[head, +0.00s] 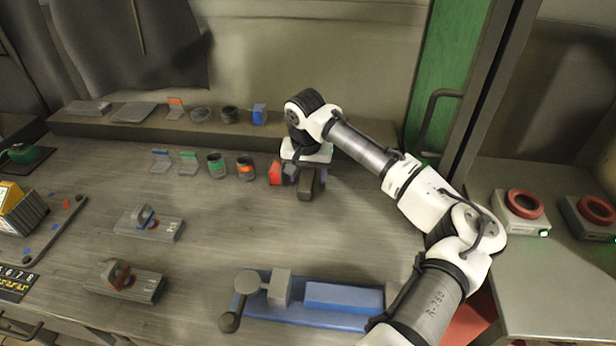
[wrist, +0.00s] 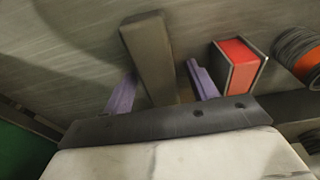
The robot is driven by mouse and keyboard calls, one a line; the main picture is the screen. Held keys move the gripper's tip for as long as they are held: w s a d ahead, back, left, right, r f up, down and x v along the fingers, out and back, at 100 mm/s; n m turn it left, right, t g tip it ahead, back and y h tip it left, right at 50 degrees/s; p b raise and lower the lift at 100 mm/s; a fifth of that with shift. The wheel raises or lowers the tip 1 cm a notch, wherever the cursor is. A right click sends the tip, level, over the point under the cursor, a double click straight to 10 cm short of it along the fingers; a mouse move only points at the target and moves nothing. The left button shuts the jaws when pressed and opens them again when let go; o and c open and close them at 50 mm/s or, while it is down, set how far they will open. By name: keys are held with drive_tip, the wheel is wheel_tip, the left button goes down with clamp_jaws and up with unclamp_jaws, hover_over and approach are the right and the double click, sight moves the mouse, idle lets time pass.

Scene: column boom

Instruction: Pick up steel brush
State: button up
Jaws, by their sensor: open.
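A plain grey-brown bar, likely the steel brush, lies on the bench under my gripper; its near part shows in the head view (head: 307,187). In the wrist view the bar (wrist: 149,48) runs lengthwise between my gripper's two purple fingers. My gripper (wrist: 161,86) is open, with one finger on each side of the bar and a visible gap at the right finger. In the head view my gripper (head: 298,170) points down, and its wrist hides the bar's far end. No bristles can be made out.
A red block (wrist: 238,64) with grey sides stands close beside the right finger in the wrist view. An orange-banded spool (head: 245,168) stands further left. A raised ledge (head: 180,128) runs behind. A blue vise (head: 340,300) is at the front; the bench right of the bar is clear.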

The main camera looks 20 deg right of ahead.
drive_tip(key=shift+f, duration=0.2)
drive_tip(key=c, duration=1.1)
drive_tip(key=shift+c, duration=0.3)
drive_tip(key=shift+r, duration=0.25)
